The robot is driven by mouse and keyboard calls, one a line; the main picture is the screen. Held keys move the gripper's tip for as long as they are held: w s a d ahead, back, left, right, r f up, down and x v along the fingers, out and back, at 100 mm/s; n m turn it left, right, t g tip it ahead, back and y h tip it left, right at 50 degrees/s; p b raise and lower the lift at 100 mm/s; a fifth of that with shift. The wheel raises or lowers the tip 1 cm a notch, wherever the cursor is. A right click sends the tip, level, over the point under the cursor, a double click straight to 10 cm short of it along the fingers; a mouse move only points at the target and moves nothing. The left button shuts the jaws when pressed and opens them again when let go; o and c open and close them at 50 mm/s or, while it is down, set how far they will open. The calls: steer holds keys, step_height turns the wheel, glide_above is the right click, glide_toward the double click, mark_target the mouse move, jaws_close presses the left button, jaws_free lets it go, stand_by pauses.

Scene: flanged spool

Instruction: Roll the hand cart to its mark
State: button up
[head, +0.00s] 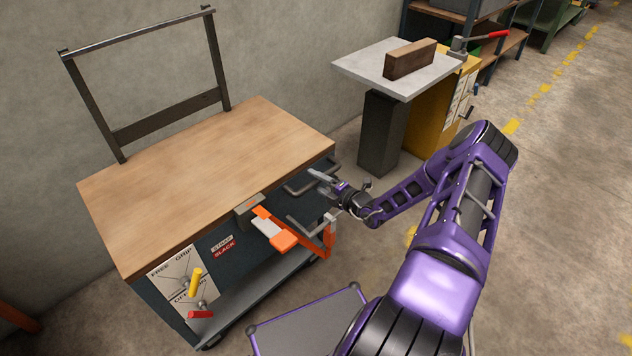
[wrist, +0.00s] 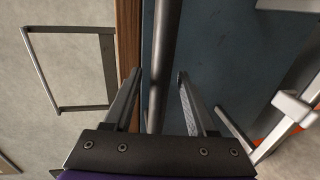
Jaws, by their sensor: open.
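The wood-topped wheeled unit, which looks like the hand cart (head: 205,178), stands against the wall in the head view. Its body is dark blue, with a lower shelf and a caster at the front corner. My gripper (head: 322,177) is at its right end, beside the grey handle there. In the wrist view my gripper (wrist: 158,76) is open, with a grey bar (wrist: 164,40) running between the fingers in front of the blue panel (wrist: 215,45). I cannot tell whether the fingers touch the bar. No floor mark is clearly the cart's; a yellow patch (head: 410,235) is partly hidden by my arm.
An orange and white lever (head: 283,238) juts from the cart's front. A panel with yellow and red levers (head: 183,280) is at its left. A grey-topped stand (head: 385,70) holds a wooden block (head: 410,58). Open floor with yellow dashes lies to the right.

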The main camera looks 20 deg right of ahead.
steer(key=p+v, duration=0.1)
steer(key=v, duration=1.6)
steer(key=shift+s, duration=0.15)
steer(key=shift+f, duration=0.15)
